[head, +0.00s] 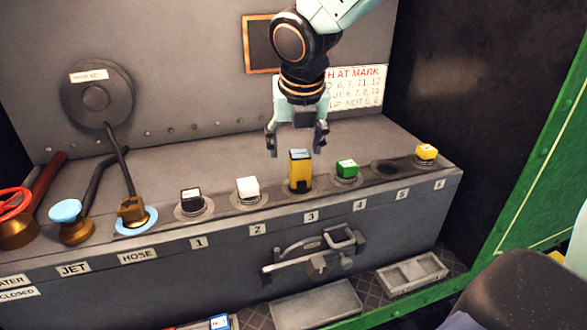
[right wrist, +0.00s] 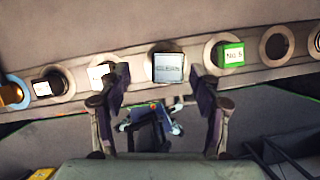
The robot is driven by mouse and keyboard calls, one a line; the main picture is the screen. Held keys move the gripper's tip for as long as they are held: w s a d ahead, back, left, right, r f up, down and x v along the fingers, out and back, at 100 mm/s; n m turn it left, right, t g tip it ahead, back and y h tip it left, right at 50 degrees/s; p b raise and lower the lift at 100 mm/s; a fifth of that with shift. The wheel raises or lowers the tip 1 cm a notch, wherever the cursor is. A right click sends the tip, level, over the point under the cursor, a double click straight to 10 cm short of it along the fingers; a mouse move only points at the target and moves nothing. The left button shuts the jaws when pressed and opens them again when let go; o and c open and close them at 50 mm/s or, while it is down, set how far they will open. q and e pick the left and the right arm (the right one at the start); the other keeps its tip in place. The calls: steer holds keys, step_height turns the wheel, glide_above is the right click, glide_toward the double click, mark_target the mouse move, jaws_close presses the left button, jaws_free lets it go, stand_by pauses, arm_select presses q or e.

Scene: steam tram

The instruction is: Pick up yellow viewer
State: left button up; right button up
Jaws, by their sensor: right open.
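In the right wrist view, a block with a pale, lettered top face (right wrist: 168,68), which looks like the same viewer, lies ahead between the fingers. My right gripper (head: 296,147) is open and empty, pointing down just above and behind the viewer in the head view. No contact shows. My left gripper is not in view.
A white block (head: 248,188) and a green block (head: 347,168) stand on either side at 2 and 4. A black block (head: 191,200) is at 1, a yellow block (head: 426,153) at 6. Socket 5 (head: 386,168) is empty. Levers stand at the left.

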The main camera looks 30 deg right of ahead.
mark_target(302, 155)
steer(key=shift+w+f, duration=0.3)
steer(key=shift+f, duration=0.25)
steer(key=shift+d+f+b, duration=0.25)
steer(key=shift+d+f, duration=0.15)
steer(key=shift+f, duration=0.25)
steer(key=shift+d+f+b, duration=0.25)
steer(key=shift+d+f, duration=0.1)
steer(key=shift+f, duration=0.25)
steer(key=x, duration=0.3)
steer(key=shift+w+a+f+b, duration=0.1)
steer(key=shift+w+f+b, duration=0.1)
steer(key=shift+b, duration=0.15)
steer(key=shift+w+f, duration=0.25)
steer(key=shift+s+r, duration=0.1)
steer(key=shift+s, duration=0.2)
steer(key=shift+c, duration=0.2)
steer(key=shift+s+d, duration=0.15)
steer(key=shift+d, duration=0.05)
steer(key=shift+c, duration=1.4)
steer(key=shift+w+a, duration=0.2)
steer(key=shift+w, duration=0.15)
steer(key=c, duration=0.4)
steer(key=shift+s+d, duration=0.15)
steer(key=shift+s, duration=0.1)
jaws_close()
steer(key=shift+w, duration=0.15)
